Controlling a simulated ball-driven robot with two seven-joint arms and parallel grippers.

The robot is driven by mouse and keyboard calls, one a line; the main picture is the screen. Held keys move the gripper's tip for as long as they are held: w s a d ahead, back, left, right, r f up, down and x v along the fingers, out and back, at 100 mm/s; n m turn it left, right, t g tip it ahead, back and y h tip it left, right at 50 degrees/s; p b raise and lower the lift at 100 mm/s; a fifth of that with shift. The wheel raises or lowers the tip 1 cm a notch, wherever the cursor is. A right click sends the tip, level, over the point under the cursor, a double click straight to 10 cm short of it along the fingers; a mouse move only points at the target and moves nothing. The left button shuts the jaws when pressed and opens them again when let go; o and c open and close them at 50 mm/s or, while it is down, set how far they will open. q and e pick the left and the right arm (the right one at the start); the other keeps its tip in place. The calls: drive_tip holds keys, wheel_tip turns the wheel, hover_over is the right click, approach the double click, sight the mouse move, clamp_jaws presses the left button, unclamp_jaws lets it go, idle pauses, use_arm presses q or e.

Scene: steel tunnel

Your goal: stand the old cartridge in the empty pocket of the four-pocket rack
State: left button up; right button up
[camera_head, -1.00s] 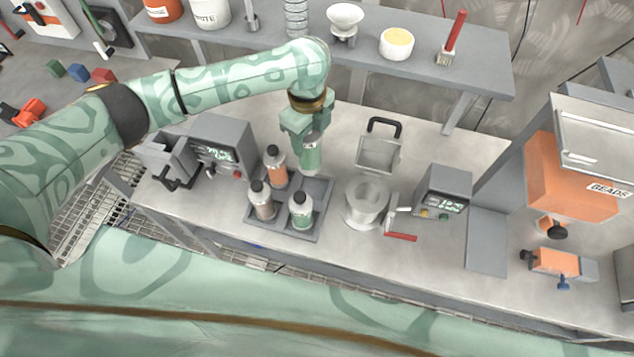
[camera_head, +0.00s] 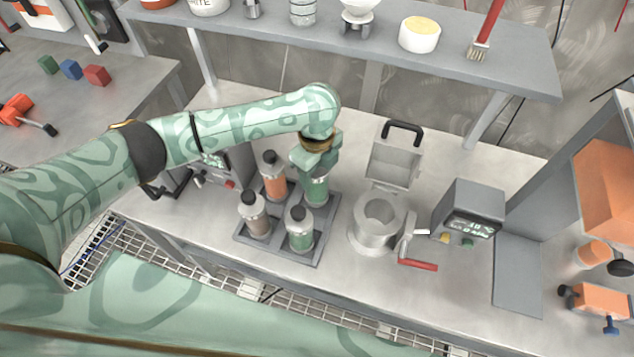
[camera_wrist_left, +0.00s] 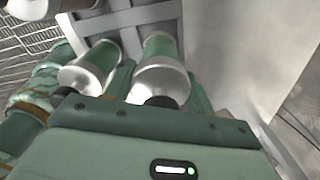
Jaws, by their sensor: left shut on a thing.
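My left gripper (camera_head: 316,165) points down and is shut on a cartridge with a green band (camera_head: 317,190). It holds this cartridge upright at the back right pocket of the grey four-pocket rack (camera_head: 283,250). The cartridge's lower end is at the pocket, but I cannot tell whether it rests on the bottom. The other pockets hold an orange cartridge (camera_head: 274,182), a brownish cartridge (camera_head: 256,217) and a green cartridge (camera_head: 300,233). In the left wrist view the held cartridge (camera_wrist_left: 160,72) is between the fingers, with another cartridge (camera_wrist_left: 92,65) to its left. My right gripper is not in view.
A round metal pot (camera_head: 376,228) with an open lid (camera_head: 395,165) stands right of the rack, beside a red-handled lever (camera_head: 418,265) and a grey display box (camera_head: 470,215). A grey machine (camera_head: 232,160) stands behind left. A shelf (camera_head: 370,57) crosses the back.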

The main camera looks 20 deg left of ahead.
use_arm(q)
wheel_tip(320, 180, down, 4)
drive_tip(key=shift+r+b, duration=0.15)
drive_tip(key=shift+b, duration=0.45)
drive_tip(key=shift+r, duration=0.1)
drive_tip(key=o, duration=1.3)
wheel_tip(320, 180, up, 11)
drive_tip(key=p, duration=0.4)
drive_tip(key=shift+p, duration=0.35)
drive_tip(key=shift+s+r, duration=0.1)
drive_tip(key=shift+r, duration=0.4)
